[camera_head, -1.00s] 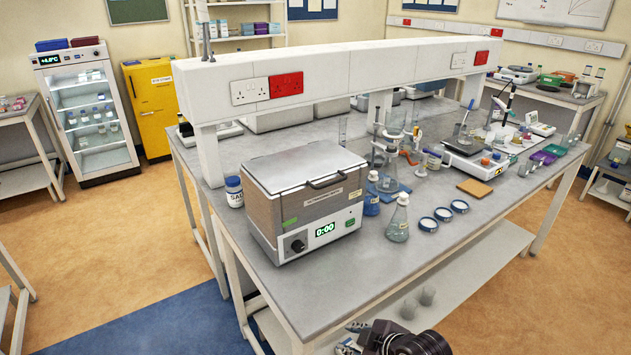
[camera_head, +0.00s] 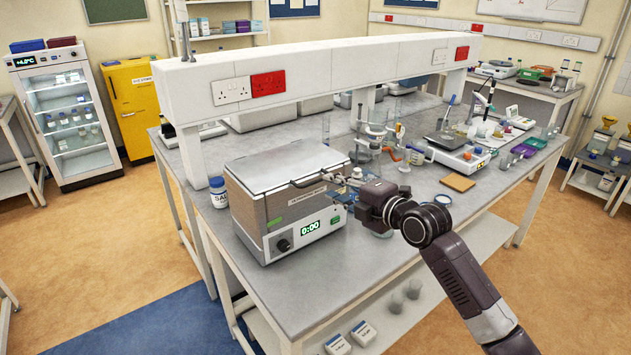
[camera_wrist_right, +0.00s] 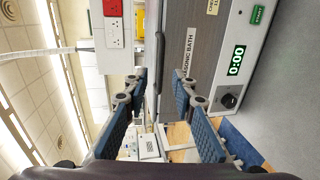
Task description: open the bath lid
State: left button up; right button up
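The bath (camera_head: 300,222) is a steel box with a green display reading 0:00, standing on the near left of the bench. Its metal lid (camera_head: 275,163) lies flat and closed, with a dark handle (camera_head: 308,181) along the front edge. My right gripper (camera_head: 338,180) is at the lid's front right, beside the handle. In the right wrist view the two blue-padded fingers (camera_wrist_right: 160,82) stand apart, with the bath's edge and a dark bar beyond and between them. I cannot tell whether they touch the handle. My left gripper is not in view.
A white raised shelf with sockets (camera_head: 310,75) runs behind the bath. A salt jar (camera_head: 218,192) stands at the bath's left. Glassware (camera_head: 375,140) and a balance (camera_head: 462,155) stand to the right; my arm hides some bottles there. The bench's front left edge is close.

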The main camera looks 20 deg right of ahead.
aim_at(317, 182)
jog(key=p+x, duration=0.2)
jog(key=x, duration=0.4)
jog(key=shift+w+a, duration=0.1)
jog(key=shift+w, duration=0.05)
jog(key=shift+w+a+f, duration=0.15)
jog(key=shift+w+a, duration=0.05)
jog(key=shift+w, duration=0.3)
grip_shut()
